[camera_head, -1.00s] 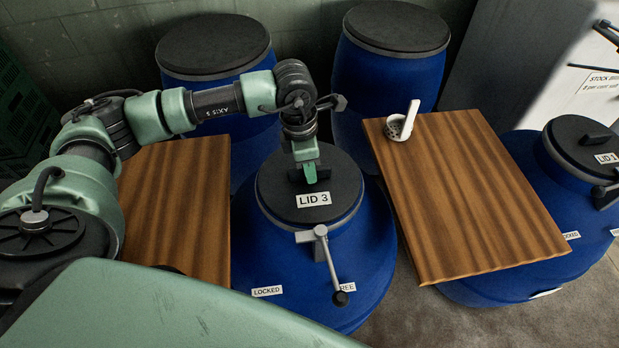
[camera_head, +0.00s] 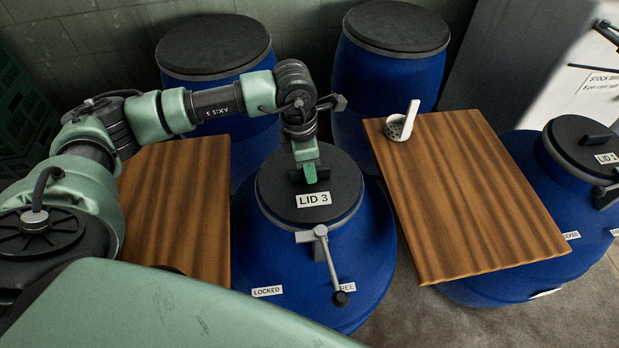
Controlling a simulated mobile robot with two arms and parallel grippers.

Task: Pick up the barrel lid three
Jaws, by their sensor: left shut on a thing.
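The dark round lid three (camera_head: 338,205), labelled LID 3, sits on the blue barrel (camera_head: 375,240) in the middle of the head view. A metal lever latch (camera_head: 322,250) hangs at its front rim, with its dark knob beside the FREE label; a LOCKED label is to the left. My left gripper (camera_head: 309,175) reaches down to the middle of the lid and is shut on the lid's handle, which the fingers mostly hide. The lid looks seated on the barrel. My right gripper does not show.
A wooden board (camera_head: 470,200) with a white scoop (camera_head: 402,122) lies right of the barrel. Another board (camera_head: 180,205) is at left, under my arm. Two lidded barrels (camera_head: 215,45) (camera_head: 397,28) stand behind. A barrel with LID 1 (camera_head: 585,145) is at right.

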